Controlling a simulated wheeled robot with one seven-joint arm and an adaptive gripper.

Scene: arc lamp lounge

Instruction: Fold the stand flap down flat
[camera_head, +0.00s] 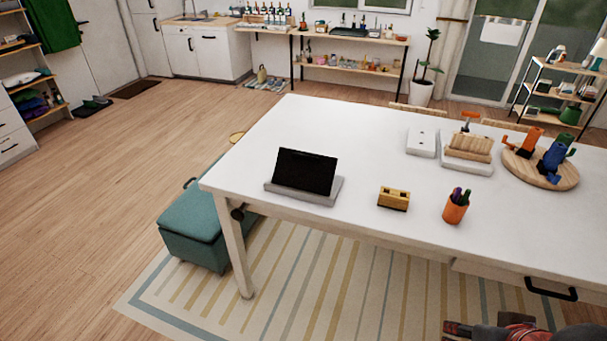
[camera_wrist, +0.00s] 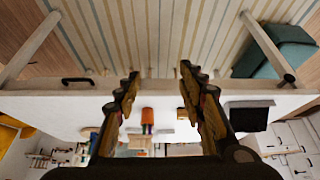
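The stand flap (camera_head: 306,171) is a black rectangular panel standing up and leaning back on a flat grey base (camera_head: 290,193). The stand is near the left front edge of the white table. In the wrist view, which is turned upside down, the black flap (camera_wrist: 247,117) and its grey base (camera_wrist: 250,103) show right of my fingers. My gripper (camera_wrist: 160,75) is open, with nothing between its fingertips. It is in front of the table and apart from the stand.
On the white table (camera_head: 330,120), a yellow block (camera_head: 394,198) and an orange pen cup (camera_head: 456,207) stand right of the stand. A round wooden board (camera_head: 540,170) with colourful items is farther right. A teal bench (camera_head: 195,225) sits below the table's left end. Table space behind the stand is clear.

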